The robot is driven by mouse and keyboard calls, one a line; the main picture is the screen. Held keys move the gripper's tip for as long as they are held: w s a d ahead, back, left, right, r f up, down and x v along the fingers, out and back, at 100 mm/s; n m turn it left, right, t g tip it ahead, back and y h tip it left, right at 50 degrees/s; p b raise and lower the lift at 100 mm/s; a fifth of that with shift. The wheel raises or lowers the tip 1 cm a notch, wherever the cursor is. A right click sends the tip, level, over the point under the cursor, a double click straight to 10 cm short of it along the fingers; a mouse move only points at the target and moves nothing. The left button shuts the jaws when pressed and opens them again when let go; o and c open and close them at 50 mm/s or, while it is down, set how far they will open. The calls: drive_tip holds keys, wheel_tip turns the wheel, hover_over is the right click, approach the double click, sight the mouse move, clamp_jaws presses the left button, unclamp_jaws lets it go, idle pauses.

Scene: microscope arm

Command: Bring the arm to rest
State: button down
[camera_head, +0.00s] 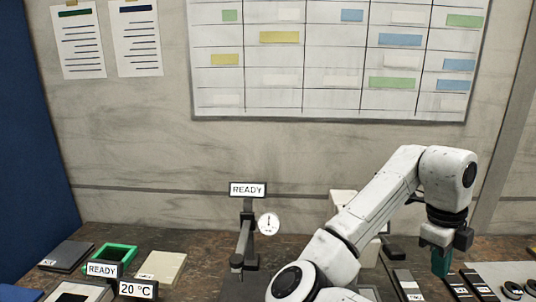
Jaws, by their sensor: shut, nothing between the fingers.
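My white arm rises from the bottom middle and bends over to the right. My gripper (441,265) hangs from its end, pointing down, with a dark body and teal-green fingers. The fingers are together and nothing shows held between them. The fingertips are low over the right side of the bench, close to the items there; I cannot tell whether they touch anything.
The dark bench (205,262) carries a gauge stand (246,240) with a READY sign (248,189), a green-rimmed tray (118,257), a beige block (161,268) and a 20 °C sign (138,289). Small labelled items (477,284) lie near the gripper.

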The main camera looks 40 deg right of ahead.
drive_tip(key=w+a+f+n+t+h+b, duration=0.1)
drive_tip(key=w+a+f+n+h, duration=0.25)
drive_tip(key=f+n, duration=0.65)
drive_tip(key=w+a+f+n+t+h+b, duration=0.15)
drive_tip(key=w+f+n, duration=0.35)
drive_tip(key=n, duration=0.8)
drive_tip(key=s+a+f+n+y+b, duration=0.1)
drive_tip(key=s+a+f+n+y, duration=0.1)
drive_tip(key=a+f+n, duration=0.5)
drive_tip(key=s+a+f+n+y, duration=0.3)
drive_tip(key=a+f+n, duration=0.5)
drive_tip(key=a, duration=0.9)
wheel_tip(320, 180, down, 2)
drive_tip(key=shift+s+a+f+n+y+b, duration=0.2)
drive_tip(key=shift+s+n+y+b, duration=0.15)
drive_tip(key=shift+s, duration=0.55)
